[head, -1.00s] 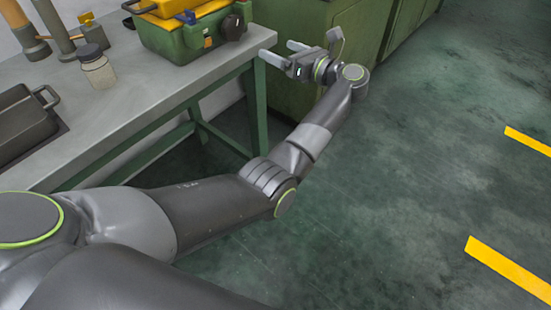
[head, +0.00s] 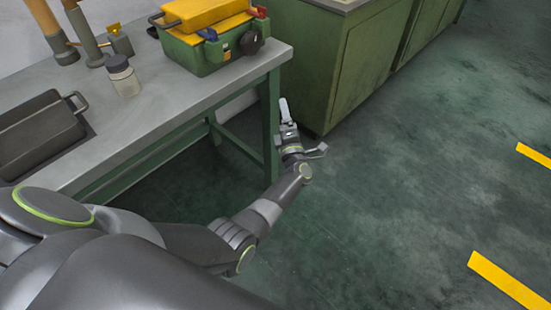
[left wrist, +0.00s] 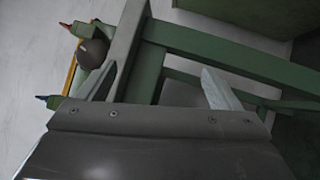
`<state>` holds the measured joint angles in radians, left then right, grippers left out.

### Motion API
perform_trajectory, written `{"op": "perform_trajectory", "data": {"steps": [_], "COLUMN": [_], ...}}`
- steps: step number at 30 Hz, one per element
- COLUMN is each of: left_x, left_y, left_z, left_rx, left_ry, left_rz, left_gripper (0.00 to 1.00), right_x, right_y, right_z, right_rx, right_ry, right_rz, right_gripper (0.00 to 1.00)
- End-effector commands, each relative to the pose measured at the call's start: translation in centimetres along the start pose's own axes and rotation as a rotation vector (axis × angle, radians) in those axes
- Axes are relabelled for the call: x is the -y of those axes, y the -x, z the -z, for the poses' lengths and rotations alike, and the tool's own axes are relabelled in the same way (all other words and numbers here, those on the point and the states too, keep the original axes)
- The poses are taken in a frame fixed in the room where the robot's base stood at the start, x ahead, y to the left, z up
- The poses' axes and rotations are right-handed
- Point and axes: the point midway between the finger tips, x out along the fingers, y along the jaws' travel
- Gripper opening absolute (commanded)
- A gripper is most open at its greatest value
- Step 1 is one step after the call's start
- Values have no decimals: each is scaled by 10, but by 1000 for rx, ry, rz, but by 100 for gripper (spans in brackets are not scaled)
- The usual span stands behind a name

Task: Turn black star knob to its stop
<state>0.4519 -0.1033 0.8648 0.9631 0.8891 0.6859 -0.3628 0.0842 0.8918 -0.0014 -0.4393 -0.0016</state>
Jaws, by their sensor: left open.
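The black star knob (head: 251,42) is on the right end of a green box (head: 199,56) with a yellow top, which stands on the workbench near its far right corner. The knob also shows at the upper left of the left wrist view (left wrist: 93,52), outside the jaws. My left gripper (head: 286,112) is open and empty, beside the bench's corner leg, below and to the right of the knob and apart from it. In the left wrist view its two fingers (left wrist: 160,78) stand wide apart, with the green bench frame beyond them. My right gripper is not in view.
The workbench (head: 170,95) has a grey top and green legs. A jar (head: 123,76), a dark case (head: 40,133) and upright tools (head: 88,35) stand on it. A green cabinet (head: 330,70) stands behind the gripper. The floor to the right is clear.

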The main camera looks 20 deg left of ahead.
Motion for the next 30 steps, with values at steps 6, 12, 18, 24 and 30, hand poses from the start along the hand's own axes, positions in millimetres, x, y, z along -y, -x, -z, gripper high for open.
{"op": "perform_trajectory", "data": {"steps": [6,12,18,24,30], "left_x": [37,65,90,105,109], "left_y": [24,46,68,82,86], "left_z": [16,29,43,51,54], "left_rx": [114,201,281,331,345], "left_ry": [-199,-337,-461,-532,-553], "left_rz": [84,147,204,241,250], "left_gripper": [86,86,86,86,86], "right_x": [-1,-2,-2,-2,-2], "right_y": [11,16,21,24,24], "right_z": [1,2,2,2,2], "right_rx": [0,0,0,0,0], "right_ry": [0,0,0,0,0], "right_rz": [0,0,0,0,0], "right_gripper": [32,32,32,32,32]}}
